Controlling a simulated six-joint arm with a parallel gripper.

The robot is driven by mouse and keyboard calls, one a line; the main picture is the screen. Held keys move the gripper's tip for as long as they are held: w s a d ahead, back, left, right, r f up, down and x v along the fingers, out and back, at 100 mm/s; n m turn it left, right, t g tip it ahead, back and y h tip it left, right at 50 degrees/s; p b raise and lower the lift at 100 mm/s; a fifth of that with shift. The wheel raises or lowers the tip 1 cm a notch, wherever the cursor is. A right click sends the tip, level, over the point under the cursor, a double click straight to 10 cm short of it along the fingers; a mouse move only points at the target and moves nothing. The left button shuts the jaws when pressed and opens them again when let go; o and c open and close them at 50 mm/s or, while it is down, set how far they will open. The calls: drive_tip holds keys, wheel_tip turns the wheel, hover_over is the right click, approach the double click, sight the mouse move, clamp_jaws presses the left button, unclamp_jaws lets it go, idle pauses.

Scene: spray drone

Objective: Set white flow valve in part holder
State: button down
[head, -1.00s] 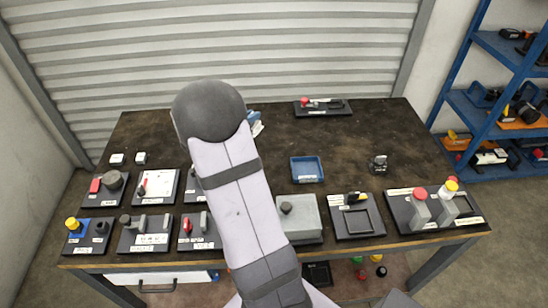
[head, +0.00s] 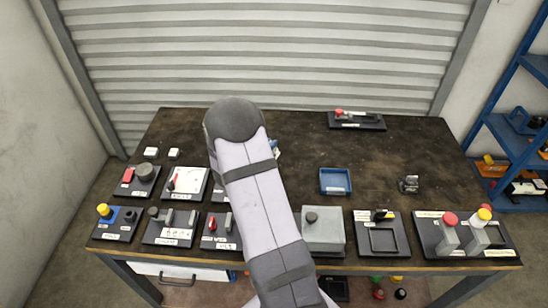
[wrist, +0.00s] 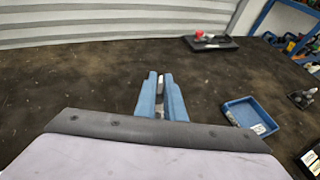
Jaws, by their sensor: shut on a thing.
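My gripper (wrist: 161,98) shows in the wrist view as two blue fingers above the dark table. A small pale piece (wrist: 160,80) shows between them, and the fingers are shut on it. It looks like the white flow valve, mostly hidden by the fingers. In the head view my arm hides nearly all of the gripper. I cannot tell for sure which fixture is the part holder. A small dark fixture (head: 409,185) stands alone at the table's right and shows at the right edge of the wrist view (wrist: 302,99). The gripper is left of it, apart.
A blue tray (head: 322,188) lies right of my arm, also in the wrist view (wrist: 225,107). A black board with a red knob (head: 358,125) lies at the back. Labelled fixtures line the front edge. The table's (head: 300,140) middle back is mostly bare.

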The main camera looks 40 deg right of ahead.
drive_tip(key=shift+f+p, duration=0.4)
drive_tip(key=shift+f, duration=2.4)
drive_tip(key=shift+f, duration=0.2)
drive_tip(key=c, duration=1.8)
unclamp_jaws()
drive_tip(key=shift+c, duration=0.2)
drive_tip(key=shift+r, duration=0.15)
